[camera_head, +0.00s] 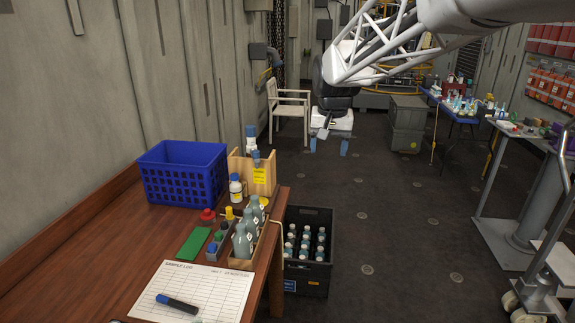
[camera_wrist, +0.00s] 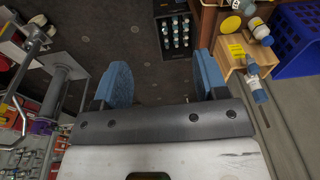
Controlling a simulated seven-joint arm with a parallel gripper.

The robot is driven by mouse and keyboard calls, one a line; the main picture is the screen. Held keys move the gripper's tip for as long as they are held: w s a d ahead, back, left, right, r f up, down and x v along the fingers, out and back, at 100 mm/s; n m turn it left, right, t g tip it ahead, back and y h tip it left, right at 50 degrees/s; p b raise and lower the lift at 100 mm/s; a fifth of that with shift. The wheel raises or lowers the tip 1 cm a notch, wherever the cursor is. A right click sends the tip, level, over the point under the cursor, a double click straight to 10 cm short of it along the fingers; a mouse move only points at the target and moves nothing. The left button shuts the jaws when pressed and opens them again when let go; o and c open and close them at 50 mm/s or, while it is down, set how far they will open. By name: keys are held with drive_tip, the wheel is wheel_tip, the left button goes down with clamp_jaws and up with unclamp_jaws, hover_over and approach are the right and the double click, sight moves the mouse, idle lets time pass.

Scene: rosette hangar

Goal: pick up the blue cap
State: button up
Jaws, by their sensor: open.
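On the wooden table in the head view, several small caps lie left of the wooden bottle rack (camera_head: 246,263). A red cap (camera_head: 208,215) and a yellow cap (camera_head: 229,213) are clear. A small blue cap (camera_head: 218,235) appears among the darker ones beside the rack, but its outline is hard to make out. Some standing bottles also have blue tops. My gripper (camera_head: 328,146) hangs over the floor, beyond and right of the table, far from the caps. In the wrist view my gripper (camera_wrist: 162,85) has its blue fingers wide apart with nothing between them.
A blue basket (camera_head: 184,174), a wooden box (camera_head: 262,174), a green pad (camera_head: 194,243) and a sheet with a marker (camera_head: 178,302) are on the table. A black crate of bottles (camera_head: 307,275) stands by its right edge. Open floor lies beyond.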

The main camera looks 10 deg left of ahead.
drive_tip(key=w+a+f, duration=0.2)
drive_tip(key=w+a, duration=0.5)
drive_tip(key=a, duration=0.1)
drive_tip(key=w+a+f, duration=0.3)
drive_tip(key=w+a, duration=0.3)
drive_tip(key=a, duration=0.3)
drive_tip(key=g, duration=0.1)
hover_over(234, 175)
drive_tip(key=f, duration=1)
drive_tip(key=shift+s+d, duration=0.2)
drive_tip(key=shift+w+a+f+g, duration=0.2)
drive_tip(key=shift+f+g, duration=0.1)
drive_tip(key=shift+f, duration=0.05)
drive_tip(key=shift+f, duration=1.3)
drive_tip(key=shift+f, duration=2.6)
